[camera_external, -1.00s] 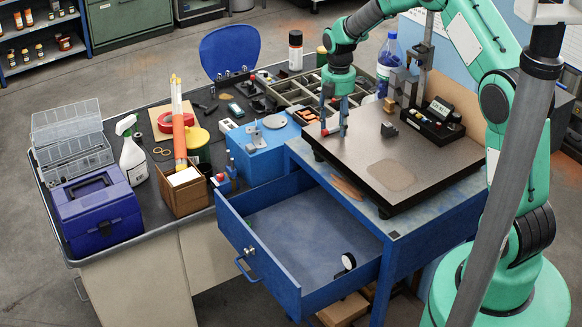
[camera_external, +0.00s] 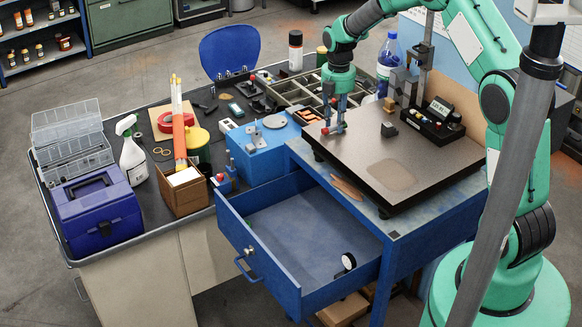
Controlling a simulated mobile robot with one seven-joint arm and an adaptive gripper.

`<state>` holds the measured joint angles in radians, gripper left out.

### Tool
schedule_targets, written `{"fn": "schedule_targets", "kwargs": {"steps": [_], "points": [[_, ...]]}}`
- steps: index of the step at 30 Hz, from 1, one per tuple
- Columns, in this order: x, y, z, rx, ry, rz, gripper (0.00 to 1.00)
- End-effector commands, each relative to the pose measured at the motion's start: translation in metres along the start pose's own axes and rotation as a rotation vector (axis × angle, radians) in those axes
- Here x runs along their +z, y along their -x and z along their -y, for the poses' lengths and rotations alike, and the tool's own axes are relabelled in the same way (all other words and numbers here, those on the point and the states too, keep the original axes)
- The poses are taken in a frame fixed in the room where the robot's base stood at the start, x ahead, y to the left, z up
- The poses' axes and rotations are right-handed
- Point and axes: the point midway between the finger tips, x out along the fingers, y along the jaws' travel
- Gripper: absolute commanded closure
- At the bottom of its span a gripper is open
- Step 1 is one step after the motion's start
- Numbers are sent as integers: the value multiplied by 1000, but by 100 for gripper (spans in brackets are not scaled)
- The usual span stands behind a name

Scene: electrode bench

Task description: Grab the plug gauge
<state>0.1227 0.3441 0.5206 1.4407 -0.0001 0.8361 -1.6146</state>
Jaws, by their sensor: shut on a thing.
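My gripper (camera_external: 333,129) points straight down at the back left part of the dark surface plate (camera_external: 430,172). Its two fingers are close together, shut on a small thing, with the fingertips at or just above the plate. That thing, taken to be the plug gauge, is mostly hidden between the fingers and too small to make out.
A small dark block (camera_external: 389,130) and a black box with a display (camera_external: 433,118) stand on the plate, near a height stand (camera_external: 423,58). A blue device (camera_external: 263,148) is to the left. The blue drawer (camera_external: 262,270) below is open with a round dial (camera_external: 348,262) inside.

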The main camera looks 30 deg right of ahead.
Motion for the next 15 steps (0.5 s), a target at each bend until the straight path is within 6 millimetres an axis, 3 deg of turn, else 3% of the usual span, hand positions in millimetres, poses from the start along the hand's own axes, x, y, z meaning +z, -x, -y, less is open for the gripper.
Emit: {"fn": "schedule_targets", "kwargs": {"steps": [8, 15], "points": [[0, 31, -1, 4, 0, 0, 100], [-1, 34, 34, 0, 0, 0, 100]]}}
